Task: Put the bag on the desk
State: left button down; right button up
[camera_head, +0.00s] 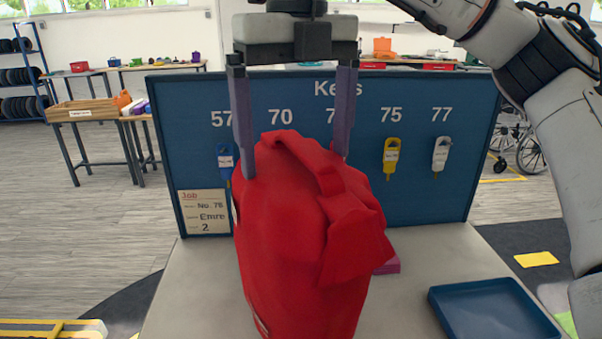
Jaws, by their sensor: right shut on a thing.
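A large red bag (300,245) hangs upright in the middle of the head view, in front of the blue key board. My right gripper (296,165) comes down from above, with one finger on each side of the bag's top, and is shut on it. The desk (200,290) is the pale grey top below and around the bag. The bag hides part of the desk, so I cannot tell whether its bottom touches it. My left gripper is not in view.
The blue key board (335,220) stands along the desk's back, with numbered tags, a job card (204,212) and hanging keys. An empty blue tray (490,308) lies at the desk's right front. A small magenta object (389,266) is partly behind the bag. The desk's left part is clear.

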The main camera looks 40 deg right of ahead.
aim_at(298, 169)
notch_tip(298, 169, down, 4)
jog(key=shift+b, duration=0.6)
jog(key=o, duration=1.6)
jog(key=shift+r, duration=0.1)
